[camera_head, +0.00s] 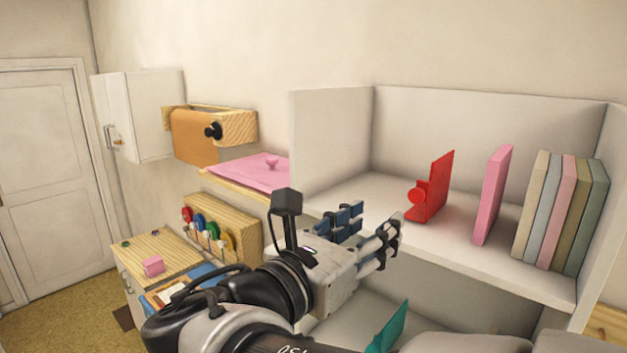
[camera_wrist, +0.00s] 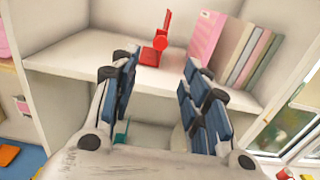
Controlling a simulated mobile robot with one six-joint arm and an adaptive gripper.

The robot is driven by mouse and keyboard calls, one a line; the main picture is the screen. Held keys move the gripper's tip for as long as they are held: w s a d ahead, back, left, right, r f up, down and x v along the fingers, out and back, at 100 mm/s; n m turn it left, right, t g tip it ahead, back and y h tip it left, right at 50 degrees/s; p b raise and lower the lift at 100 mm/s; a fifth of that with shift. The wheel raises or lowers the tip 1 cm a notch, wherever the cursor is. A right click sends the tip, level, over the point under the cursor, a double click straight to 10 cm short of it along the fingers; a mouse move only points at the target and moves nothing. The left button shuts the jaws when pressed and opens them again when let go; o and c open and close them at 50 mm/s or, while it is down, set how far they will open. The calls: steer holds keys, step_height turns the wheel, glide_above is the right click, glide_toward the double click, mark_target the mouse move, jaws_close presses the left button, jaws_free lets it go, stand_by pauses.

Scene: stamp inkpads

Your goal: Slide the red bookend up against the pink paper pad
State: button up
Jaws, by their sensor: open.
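The red bookend (camera_head: 436,188) stands upright on the upper shelf, with a round red knob on its left side. The pink paper pad (camera_head: 492,195) stands upright to its right, with a gap of bare shelf between them. My gripper (camera_head: 372,228) is open and empty in front of the shelf, to the left of the bookend and apart from it. In the wrist view the bookend (camera_wrist: 155,45) shows beyond and between the open fingers (camera_wrist: 160,95). The pink pad (camera_wrist: 207,42) is there to the right of the bookend.
Several books (camera_head: 562,212) stand to the right of the pad near the right wall. The shelf board (camera_head: 535,278) has a front edge below my gripper's level of reach. A teal object (camera_head: 388,328) sits on the lower level. The left shelf wall (camera_head: 330,145) is upright.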

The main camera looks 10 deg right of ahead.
mark_target(415, 195)
steer(key=p+x, duration=0.2)
steer(key=x, duration=1.4)
steer(key=shift+d, duration=0.2)
jaws_close()
